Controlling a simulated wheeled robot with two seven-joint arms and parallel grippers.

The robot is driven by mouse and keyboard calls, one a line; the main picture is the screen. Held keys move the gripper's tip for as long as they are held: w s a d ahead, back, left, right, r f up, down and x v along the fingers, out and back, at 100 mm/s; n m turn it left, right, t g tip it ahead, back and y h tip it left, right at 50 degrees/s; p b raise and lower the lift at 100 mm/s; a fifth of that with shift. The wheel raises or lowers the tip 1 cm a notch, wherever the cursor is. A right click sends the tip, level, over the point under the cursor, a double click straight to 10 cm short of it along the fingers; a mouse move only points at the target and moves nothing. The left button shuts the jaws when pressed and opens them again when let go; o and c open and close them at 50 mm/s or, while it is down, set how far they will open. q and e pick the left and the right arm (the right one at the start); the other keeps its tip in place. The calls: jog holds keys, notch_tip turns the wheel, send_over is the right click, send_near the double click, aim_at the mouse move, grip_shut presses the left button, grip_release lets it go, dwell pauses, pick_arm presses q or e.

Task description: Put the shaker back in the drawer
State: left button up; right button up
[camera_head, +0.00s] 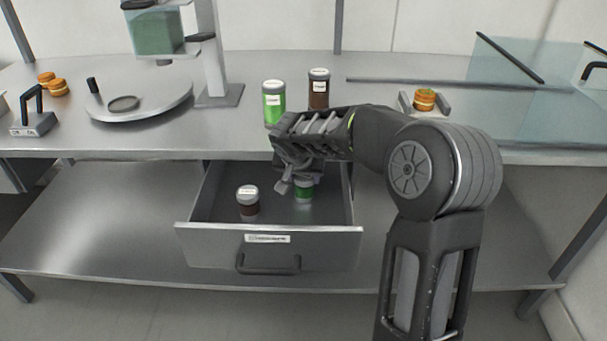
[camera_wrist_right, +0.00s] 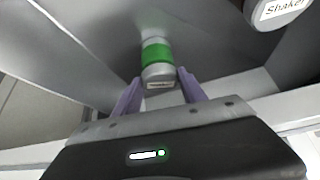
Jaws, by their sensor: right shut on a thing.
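The drawer (camera_head: 268,249) under the counter is pulled open. My right gripper (camera_head: 296,183) reaches down into it and is shut on a green shaker (camera_head: 304,193) with a grey lid. In the right wrist view this shaker (camera_wrist_right: 157,53) sits between the purple fingers of the gripper (camera_wrist_right: 160,84). Its lid faces the camera; whether its base touches the drawer floor I cannot tell. A brown shaker (camera_head: 248,203) stands in the drawer to its left. Its labelled lid (camera_wrist_right: 278,10) shows at the top right of the wrist view. My left gripper is not in view.
On the counter above, a green shaker (camera_head: 274,103) and a brown shaker (camera_head: 319,90) stand close to my right wrist. The lower shelf (camera_head: 100,215) is bare.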

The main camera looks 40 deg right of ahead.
jog(key=shift+f+b, duration=0.2)
jog(key=shift+b, duration=0.15)
jog(key=o, duration=1.5)
jog(key=shift+r, duration=0.1)
jog(key=shift+c, duration=0.2)
jog(key=shift+r+p, duration=0.3)
jog(key=shift+p, duration=0.1)
jog(key=v, duration=1.1)
jog(key=shift+s+a+r, duration=0.15)
jog(key=shift+r, duration=0.15)
